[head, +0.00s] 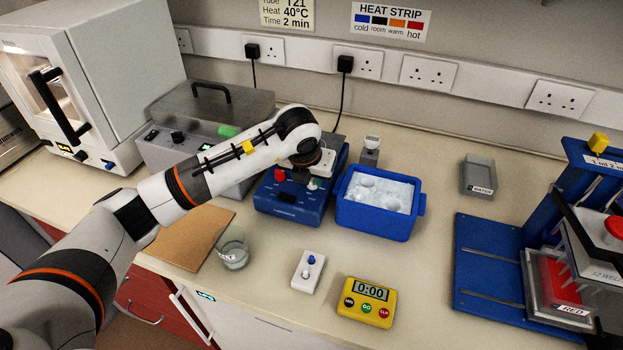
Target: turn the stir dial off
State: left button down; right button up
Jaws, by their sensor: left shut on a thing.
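The blue stirrer unit (285,208) stands at the middle of the bench, partly covered by my left arm. A red knob (280,175) is on its front left. A pale dial (313,184) is on its front right, directly under my left gripper (312,178). My left gripper points down and is shut on this dial, which I take as the stir dial; the fingers hide much of it. Its markings and pointer are too small to read. My right gripper is not in view.
A blue tub of ice (380,215) stands close to the right of the stirrer. A glass beaker (233,252), a small white switch box (308,272) and a yellow timer (366,302) are in front. A blue-framed stand (490,262) is at right. Bench between tub and stand is mostly clear.

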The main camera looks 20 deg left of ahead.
pick_arm(q)
jog(key=shift+r, duration=0.1)
dwell(0.4)
jog(key=c, duration=1.2)
grip_release()
jog(key=shift+c, duration=0.2)
jog(key=b+v, duration=0.2)
jog(key=v, duration=1)
jog(key=shift+b, duration=0.4)
